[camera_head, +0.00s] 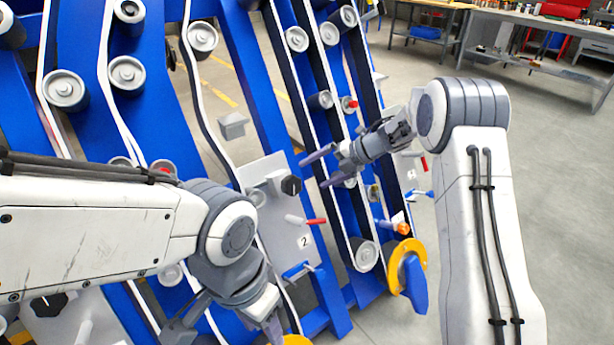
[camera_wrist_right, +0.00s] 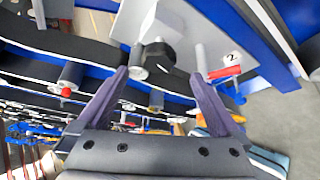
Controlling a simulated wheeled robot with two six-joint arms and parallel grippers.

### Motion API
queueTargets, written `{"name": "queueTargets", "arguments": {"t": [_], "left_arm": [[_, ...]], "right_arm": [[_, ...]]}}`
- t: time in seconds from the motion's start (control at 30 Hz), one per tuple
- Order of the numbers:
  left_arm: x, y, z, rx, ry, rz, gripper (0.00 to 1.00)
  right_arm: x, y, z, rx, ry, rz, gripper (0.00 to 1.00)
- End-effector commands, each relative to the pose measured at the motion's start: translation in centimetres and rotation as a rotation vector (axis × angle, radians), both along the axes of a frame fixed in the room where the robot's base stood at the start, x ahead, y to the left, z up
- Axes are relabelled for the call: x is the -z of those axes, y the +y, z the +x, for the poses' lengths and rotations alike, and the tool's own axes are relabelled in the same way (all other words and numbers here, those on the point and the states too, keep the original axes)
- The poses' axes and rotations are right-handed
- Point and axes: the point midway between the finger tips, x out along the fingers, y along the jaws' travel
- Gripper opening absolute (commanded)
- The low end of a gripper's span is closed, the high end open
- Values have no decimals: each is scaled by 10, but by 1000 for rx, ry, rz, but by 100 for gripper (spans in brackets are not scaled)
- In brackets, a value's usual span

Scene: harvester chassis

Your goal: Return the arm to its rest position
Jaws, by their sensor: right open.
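My left arm comes in from the left. Its gripper (camera_head: 228,322) hangs low near the bottom edge, with its fingers spread apart; their tips are partly hard to make out. I see nothing held in it.
The blue harvester chassis (camera_head: 258,95) with rollers and belts fills the left and middle. A white panel marked 2 (camera_head: 285,243) carries a black knob (camera_head: 291,185), a red-tipped lever (camera_head: 316,221) and a blue handle (camera_head: 298,270). A yellow ring (camera_head: 420,252) stands lower right. Open floor lies right; workbenches (camera_head: 540,25) stand behind.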

Motion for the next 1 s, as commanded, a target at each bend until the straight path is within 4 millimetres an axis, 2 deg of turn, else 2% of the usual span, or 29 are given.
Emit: {"name": "queueTargets", "arguments": {"t": [0.4, 0.47, 0.57, 0.7, 0.77, 0.87, 0.97, 1.0], "left_arm": [[-1, 0, 0, 0, 0, 0, 50], [-1, 0, 0, 0, 0, 0, 50], [-1, 0, 0, 0, 0, 0, 50], [-1, 0, 0, 0, 0, 0, 50], [-1, 0, 0, 0, 0, 0, 50], [-1, 0, 0, 0, 0, 0, 50], [-1, 0, 0, 0, 0, 0, 50], [-1, 0, 0, 0, 0, 0, 50]], "right_arm": [[-5, -5, -2, 1, 1, 0, 100], [-9, -2, -1, 16, -4, 5, 100], [-27, 14, 7, 98, -19, 28, 100], [-72, 47, 17, 361, -23, 106, 100], [-92, 57, 15, 506, -2, 150, 100], [-114, 65, -1, 750, 69, 220, 100], [-123, 65, -33, 991, 177, 277, 100], [-124, 63, -51, 1084, 231, 293, 100]]}}
